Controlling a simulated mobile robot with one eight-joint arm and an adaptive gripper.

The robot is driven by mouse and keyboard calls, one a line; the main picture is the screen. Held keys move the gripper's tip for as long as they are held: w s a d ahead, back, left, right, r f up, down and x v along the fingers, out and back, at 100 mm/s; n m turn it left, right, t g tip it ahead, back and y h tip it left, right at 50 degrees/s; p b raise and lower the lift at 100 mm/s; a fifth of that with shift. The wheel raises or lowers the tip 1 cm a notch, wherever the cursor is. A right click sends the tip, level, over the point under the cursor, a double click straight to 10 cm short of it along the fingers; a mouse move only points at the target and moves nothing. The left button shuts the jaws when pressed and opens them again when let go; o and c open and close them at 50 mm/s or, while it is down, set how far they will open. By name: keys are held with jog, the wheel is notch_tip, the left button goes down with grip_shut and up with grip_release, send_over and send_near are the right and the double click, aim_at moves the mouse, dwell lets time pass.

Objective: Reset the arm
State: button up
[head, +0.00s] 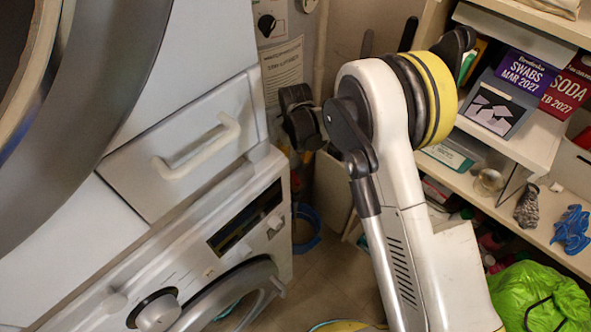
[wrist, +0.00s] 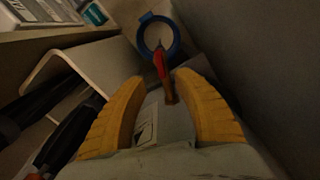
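My arm rises through the middle of the head view, a white link with a yellow and black joint at the top. My gripper (wrist: 160,78) shows in the wrist view as two yellow fingers, curved and spread apart with a gap between them. A red and brown stick-like thing (wrist: 162,72) shows in line with that gap. I cannot tell how far beyond the fingertips it is, and no grip on it shows. In the head view the fingers cannot be made out.
White front-loading machines (head: 200,230) stand close on the left. A green bag (head: 540,298) is at lower right. A blue round container (head: 306,228) stands between; a blue ring (wrist: 158,18) shows in the wrist view.

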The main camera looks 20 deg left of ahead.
jog(key=shift+r, duration=0.95)
jog(key=d+r+m+t+y, duration=0.1)
jog(key=d+r+m+t, duration=0.25)
jog(key=d+r, duration=1.8)
jog(key=s+d+r+m+t, duration=0.2)
jog(key=s+d+r, duration=0.1)
jog(key=s+d, duration=0.5)
jog(key=s+d+r+m+t+h, duration=0.1)
jog(key=s+d+r+m, duration=0.2)
jog(key=s+d, duration=0.6)
jog(key=shift+s+d+r+t, duration=0.25)
jog(key=shift+d+r+t, duration=0.1)
jog(key=shift+d+r, duration=0.25)
